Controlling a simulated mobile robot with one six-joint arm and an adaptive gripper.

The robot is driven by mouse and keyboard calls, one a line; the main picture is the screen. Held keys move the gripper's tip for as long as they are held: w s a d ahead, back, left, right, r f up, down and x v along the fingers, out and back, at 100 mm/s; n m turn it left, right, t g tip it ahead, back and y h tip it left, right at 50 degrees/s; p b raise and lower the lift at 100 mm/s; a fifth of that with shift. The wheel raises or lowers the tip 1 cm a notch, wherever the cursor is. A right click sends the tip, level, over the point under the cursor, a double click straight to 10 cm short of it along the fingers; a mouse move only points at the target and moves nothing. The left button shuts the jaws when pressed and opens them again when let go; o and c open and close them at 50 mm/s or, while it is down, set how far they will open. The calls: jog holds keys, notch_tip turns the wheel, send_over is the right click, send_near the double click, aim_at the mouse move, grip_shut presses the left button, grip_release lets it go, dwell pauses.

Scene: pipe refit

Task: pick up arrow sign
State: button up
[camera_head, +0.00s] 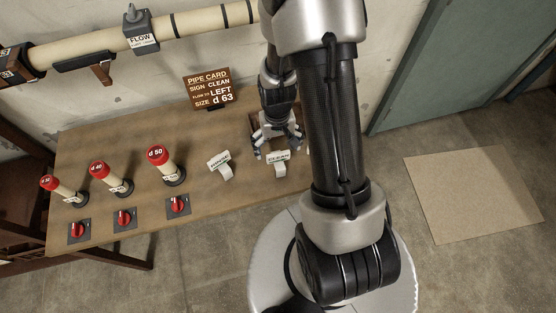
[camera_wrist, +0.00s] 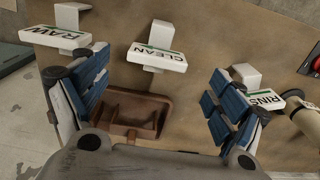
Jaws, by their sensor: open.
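My gripper (camera_head: 277,135) is open and empty above the table, just behind that sign. In the wrist view its blue-padded fingers (camera_wrist: 160,72) are spread wide, with the CLEAN sign apart from them. The RINSE sign (camera_head: 218,160) stands to the left. The RAW sign (camera_wrist: 55,37) shows only in the wrist view; my arm hides it in the head view.
A brown open tray (camera_wrist: 148,102) lies below my gripper. Three red-capped posts, one marked d 50 (camera_head: 157,155), and red knobs (camera_head: 178,206) stand on the left. A pipe card (camera_head: 208,88) stands at the back. The floor around a tan mat (camera_head: 470,190) is clear.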

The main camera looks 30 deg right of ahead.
aim_at(278, 153)
jog(key=shift+d+f+b, duration=0.15)
jog(key=shift+f+b, duration=1)
jog(key=shift+f, duration=2.05)
jog(key=shift+r, duration=0.1)
jog(key=c, duration=1.1)
